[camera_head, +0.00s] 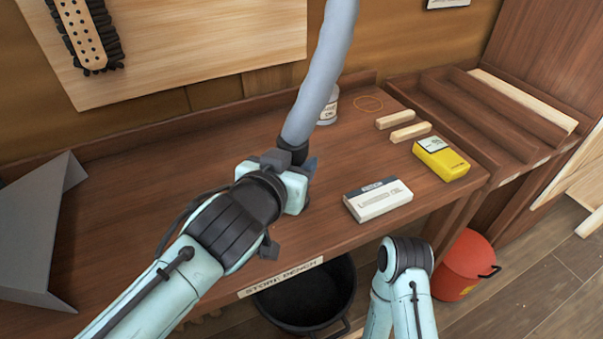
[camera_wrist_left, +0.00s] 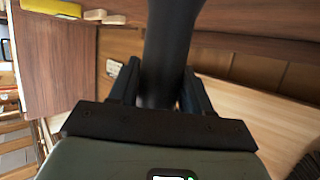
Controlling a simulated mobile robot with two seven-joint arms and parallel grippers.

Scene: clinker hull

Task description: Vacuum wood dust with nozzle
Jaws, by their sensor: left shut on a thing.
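A grey hose (camera_head: 322,80) comes down from the top of the head view to a dark nozzle (camera_head: 292,151). My left gripper (camera_head: 303,167) is shut on the nozzle over the middle of the bench. In the left wrist view the dark nozzle (camera_wrist_left: 165,65) stands between the two black fingers of the left gripper (camera_wrist_left: 162,92). The nozzle's mouth is hidden behind the gripper in the head view. I cannot make out wood dust on the bench (camera_head: 150,160). My right arm shows at lower right, but its gripper is out of view.
A white box (camera_head: 378,199), a yellow pack (camera_head: 440,159), wood blocks (camera_head: 410,132) and a bottle (camera_head: 329,109) stand on the bench's right. A grey angular piece (camera_head: 40,235) is at left. A black bucket (camera_head: 305,300) and a red bucket (camera_head: 464,265) stand below.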

